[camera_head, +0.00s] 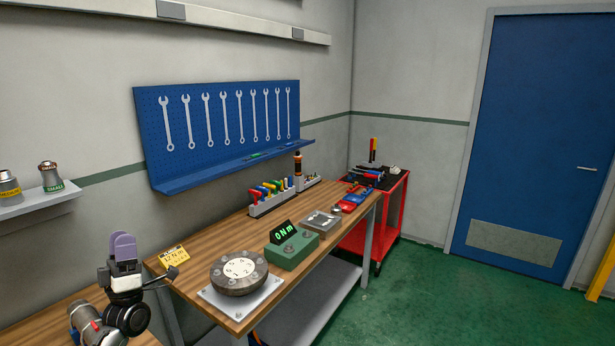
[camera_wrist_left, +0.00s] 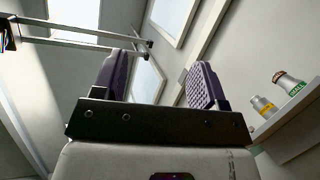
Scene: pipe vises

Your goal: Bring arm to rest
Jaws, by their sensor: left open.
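My left gripper (camera_head: 123,247) is at the lower left of the head view, with its purple finger pads pointing up. It is beside the left end of the wooden workbench (camera_head: 207,257) and holds nothing. In the left wrist view the two purple fingers (camera_wrist_left: 155,80) stand well apart, with only ceiling and wall behind them. My right gripper is in neither view.
On the bench stand a round dial (camera_head: 239,272) on a plate, a green torque display (camera_head: 291,245) and a rack of coloured tools (camera_head: 268,198). A wall shelf (camera_head: 35,203) holds two cans. A red cart (camera_head: 385,215) stands beyond; green floor is clear at right.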

